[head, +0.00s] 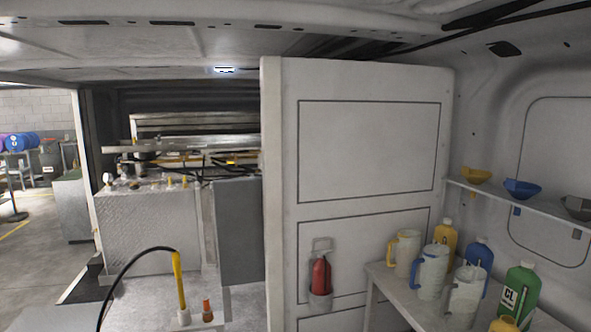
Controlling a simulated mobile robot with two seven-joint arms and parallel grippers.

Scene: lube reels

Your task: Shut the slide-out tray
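I cannot make out a slide-out tray for certain. A long flat metal piece (190,143) lies across the top of the equipment at the back of the van, behind the diamond-plate box (148,232); I cannot tell whether it belongs to a tray. The white partition (368,150) hides whatever is behind its left edge. Neither of my grippers is in view.
A fire extinguisher (320,276) hangs on the partition. At the right, a low shelf (400,299) holds jugs and bottles, and an upper shelf (505,189) holds funnels. A yellow handle (179,280) with a black hose stands at the bottom left. Open floor (32,261) shows at the far left.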

